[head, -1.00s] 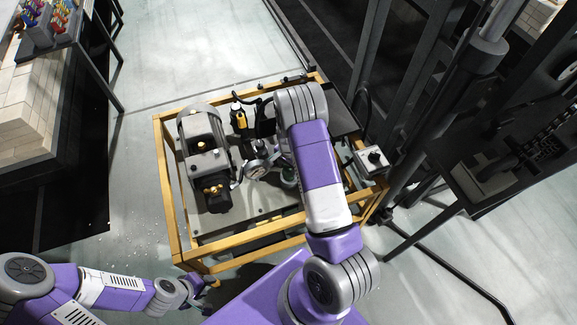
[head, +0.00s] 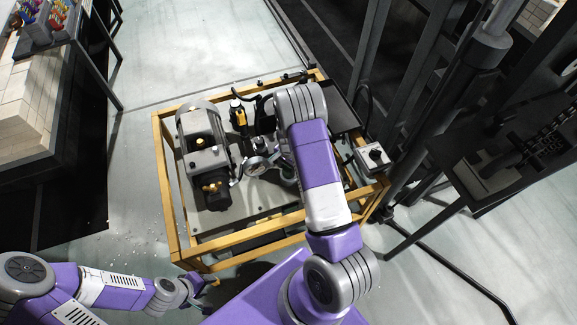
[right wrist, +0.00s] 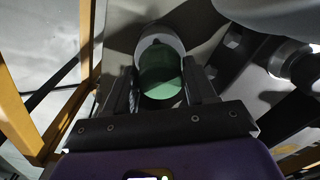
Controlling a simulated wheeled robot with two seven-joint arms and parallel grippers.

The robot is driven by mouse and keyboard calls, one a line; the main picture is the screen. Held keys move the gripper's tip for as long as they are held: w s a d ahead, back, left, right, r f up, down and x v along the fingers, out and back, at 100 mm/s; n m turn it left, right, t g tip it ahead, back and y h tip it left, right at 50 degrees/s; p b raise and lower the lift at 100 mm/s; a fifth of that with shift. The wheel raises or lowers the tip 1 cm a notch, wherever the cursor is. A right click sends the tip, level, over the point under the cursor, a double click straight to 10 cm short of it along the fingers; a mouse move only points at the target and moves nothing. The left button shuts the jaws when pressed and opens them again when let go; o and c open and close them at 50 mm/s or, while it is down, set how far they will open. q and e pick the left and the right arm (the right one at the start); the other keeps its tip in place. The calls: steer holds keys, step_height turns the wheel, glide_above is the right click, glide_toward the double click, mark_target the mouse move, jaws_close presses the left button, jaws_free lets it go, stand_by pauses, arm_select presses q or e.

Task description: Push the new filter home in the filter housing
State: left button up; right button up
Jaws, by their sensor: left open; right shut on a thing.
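The green filter (right wrist: 162,85) is a round body between the two fingers of my right gripper (right wrist: 160,68) in the right wrist view. That gripper is shut on it. A pale rounded part (right wrist: 161,40) lies just beyond the green body; I cannot tell if it is the filter's end or the filter housing's rim, nor how deep the filter sits. In the head view my right arm hides the right gripper and most of the filter. My left gripper (head: 204,290) is open and empty, low in front of the yellow frame, away from the machinery.
A yellow frame (head: 168,215) surrounds a plate with a motor-like pump (head: 203,155), a yellow-and-black bottle (head: 238,116) and a round silver fitting (head: 255,166). A grey control box (head: 373,157) sits at its right corner.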

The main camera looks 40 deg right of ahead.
steer(key=shift+f+b, duration=0.3)
steer(key=shift+f, duration=0.2)
steer(key=o, duration=1.4)
steer(key=shift+r, duration=0.15)
steer(key=shift+r+p, duration=3.2)
steer(key=shift+r, duration=0.65)
